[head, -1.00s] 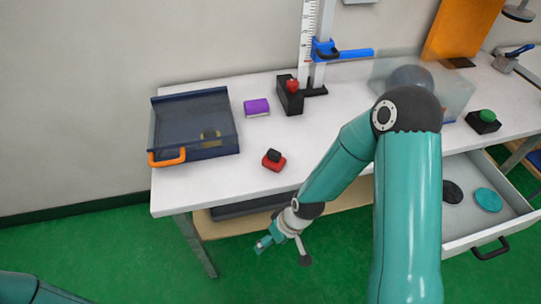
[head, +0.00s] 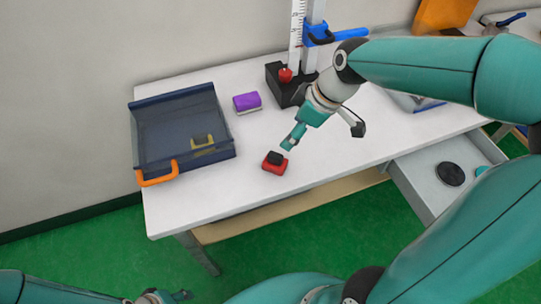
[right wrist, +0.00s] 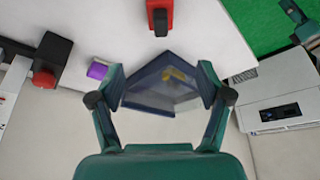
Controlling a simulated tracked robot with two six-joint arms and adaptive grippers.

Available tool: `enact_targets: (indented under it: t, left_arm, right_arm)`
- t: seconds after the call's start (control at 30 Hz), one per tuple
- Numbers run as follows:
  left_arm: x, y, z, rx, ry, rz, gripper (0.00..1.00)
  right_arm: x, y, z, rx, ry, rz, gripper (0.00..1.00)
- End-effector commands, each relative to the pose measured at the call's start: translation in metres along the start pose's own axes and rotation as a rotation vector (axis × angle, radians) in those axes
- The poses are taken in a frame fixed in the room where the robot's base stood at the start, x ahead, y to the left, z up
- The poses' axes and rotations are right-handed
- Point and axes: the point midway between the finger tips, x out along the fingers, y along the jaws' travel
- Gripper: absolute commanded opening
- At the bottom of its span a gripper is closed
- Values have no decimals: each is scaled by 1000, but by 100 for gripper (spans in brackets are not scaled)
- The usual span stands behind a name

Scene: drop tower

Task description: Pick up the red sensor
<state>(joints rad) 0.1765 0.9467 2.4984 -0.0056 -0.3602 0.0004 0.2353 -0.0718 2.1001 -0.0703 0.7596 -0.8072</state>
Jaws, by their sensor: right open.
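The red sensor (head: 274,163), a small red block with a black top, sits on the white table near its front edge. It also shows at the top of the right wrist view (right wrist: 160,17). My right gripper (head: 322,134) is open above the table, just behind and to the right of the sensor. In the right wrist view its spread fingers (right wrist: 163,78) have nothing between them, and the sensor lies beyond them. My left gripper (head: 172,297) is low at the bottom edge, away from the table; its fingers are too small and cut off to read.
Behind stands the tower with a black base and red button (head: 285,75). An open drawer (head: 415,185) juts out at right. Table around the sensor is clear.

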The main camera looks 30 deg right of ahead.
Motion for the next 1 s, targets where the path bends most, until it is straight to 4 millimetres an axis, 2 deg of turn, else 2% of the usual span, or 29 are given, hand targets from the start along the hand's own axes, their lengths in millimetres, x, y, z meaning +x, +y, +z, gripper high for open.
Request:
enact_targets:
  t: [0.43,0.53,0.77,1.0]
  left_arm:
    - [0,0,0,0,-1,0,41]
    - [0,0,0,0,-1,0,41]
    - [-2,0,0,0,0,0,41]
    - [-7,3,0,0,0,0,41]
  right_arm:
    - [89,-1,2,2,-6,-5,77]
    - [101,0,2,4,-4,-3,77]
    - [114,0,4,6,-2,-1,77]
    - [146,-1,10,5,-4,-3,77]
